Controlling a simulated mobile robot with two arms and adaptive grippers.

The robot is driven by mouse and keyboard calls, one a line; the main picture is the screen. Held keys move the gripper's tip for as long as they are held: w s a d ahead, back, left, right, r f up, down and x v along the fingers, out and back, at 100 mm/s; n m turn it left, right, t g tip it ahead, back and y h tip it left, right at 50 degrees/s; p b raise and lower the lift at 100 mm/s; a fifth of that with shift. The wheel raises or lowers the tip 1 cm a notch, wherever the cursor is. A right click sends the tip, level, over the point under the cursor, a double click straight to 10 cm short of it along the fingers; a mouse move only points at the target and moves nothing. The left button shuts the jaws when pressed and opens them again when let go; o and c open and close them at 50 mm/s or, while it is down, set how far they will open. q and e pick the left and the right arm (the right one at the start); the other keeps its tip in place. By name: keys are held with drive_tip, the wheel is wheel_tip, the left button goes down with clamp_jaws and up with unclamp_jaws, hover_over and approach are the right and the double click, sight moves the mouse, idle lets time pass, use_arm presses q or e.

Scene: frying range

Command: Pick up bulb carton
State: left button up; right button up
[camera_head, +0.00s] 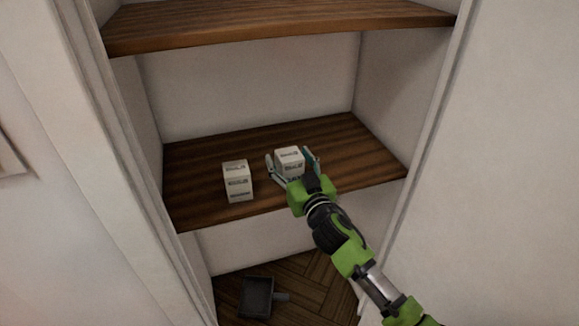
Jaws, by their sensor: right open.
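Two white bulb cartons with dark print are on the middle wooden shelf. The left carton (237,181) stands near the shelf's front edge, clear of my gripper. The right carton (289,160) sits between the fingers of my right gripper (293,164), which is open with one finger on each side of it. I cannot tell whether either finger touches it. The lower front of the right carton is partly hidden by the gripper. My left gripper is not in view.
The middle shelf (190,165) has bare room behind and to the sides of the cartons. An upper shelf (270,22) hangs above it. White side walls close in the alcove. A dark pan-like object (256,297) lies on the wooden floor below.

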drive_tip(key=c, duration=1.2)
